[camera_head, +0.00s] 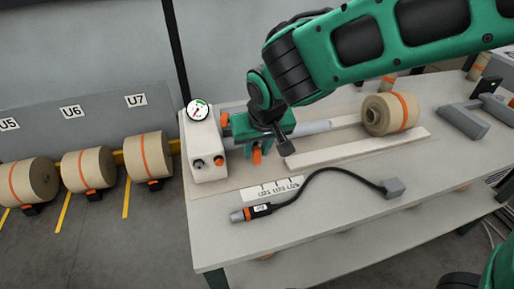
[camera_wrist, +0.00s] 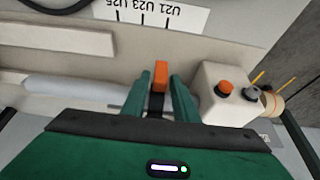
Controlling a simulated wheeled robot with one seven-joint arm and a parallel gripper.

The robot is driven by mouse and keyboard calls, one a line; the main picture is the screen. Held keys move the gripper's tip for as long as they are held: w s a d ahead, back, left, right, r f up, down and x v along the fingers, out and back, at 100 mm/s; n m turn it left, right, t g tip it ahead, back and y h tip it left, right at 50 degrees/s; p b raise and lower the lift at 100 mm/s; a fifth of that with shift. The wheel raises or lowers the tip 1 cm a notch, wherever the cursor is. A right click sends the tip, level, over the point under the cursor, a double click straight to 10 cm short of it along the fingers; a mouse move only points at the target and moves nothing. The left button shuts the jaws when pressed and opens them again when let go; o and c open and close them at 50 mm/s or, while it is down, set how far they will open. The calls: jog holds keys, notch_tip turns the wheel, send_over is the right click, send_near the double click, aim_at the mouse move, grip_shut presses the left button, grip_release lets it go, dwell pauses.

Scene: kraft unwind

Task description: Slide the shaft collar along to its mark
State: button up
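The shaft (camera_head: 313,127) is a pale grey bar running right from a white housing (camera_head: 205,150) on the table; it also shows in the wrist view (camera_wrist: 70,90). An orange block (camera_head: 257,155) on a dark part, apparently the shaft collar, sits near the housing; the orange block also shows in the wrist view (camera_wrist: 160,76). My gripper (camera_head: 270,140) is over the shaft there, its green fingers (camera_wrist: 162,90) on either side of the block. Whether they press on it is unclear. A white label strip (camera_head: 273,189) with black ticks reads U21, U23, U25.
A kraft roll (camera_head: 391,114) lies at the shaft's right. A pale rail (camera_head: 357,149) runs in front of the shaft. A cabled handheld tool (camera_head: 255,212) lies near the table's front edge. A gauge (camera_head: 199,110) tops the housing. Kraft rolls (camera_head: 88,170) stand left of the table.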

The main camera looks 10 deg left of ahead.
jog(key=shift+o, duration=0.3)
jog(key=v, duration=1)
jog(key=shift+r, duration=0.35)
jog(key=shift+d, duration=0.1)
jog(key=w+d+f+m+g+h, duration=0.1)
jog(key=d+m, duration=0.1)
jog(key=d, duration=1.1)
jog(key=d+f+m+h, duration=0.1)
jog(key=d+m+h, duration=0.15)
jog(key=d, duration=1.05)
jog(key=s+d+f+m+g+y, duration=0.1)
jog(key=s+d+f+m, duration=0.1)
jog(key=s+d, duration=0.7)
jog(key=s+d+f+m+g+y, duration=0.1)
jog(key=s+d+m, duration=0.3)
jog(key=s+d, duration=0.5)
jog(key=shift+d+f+g, duration=0.55)
jog(key=shift+f+g, duration=0.05)
jog(key=shift+f, duration=0.3)
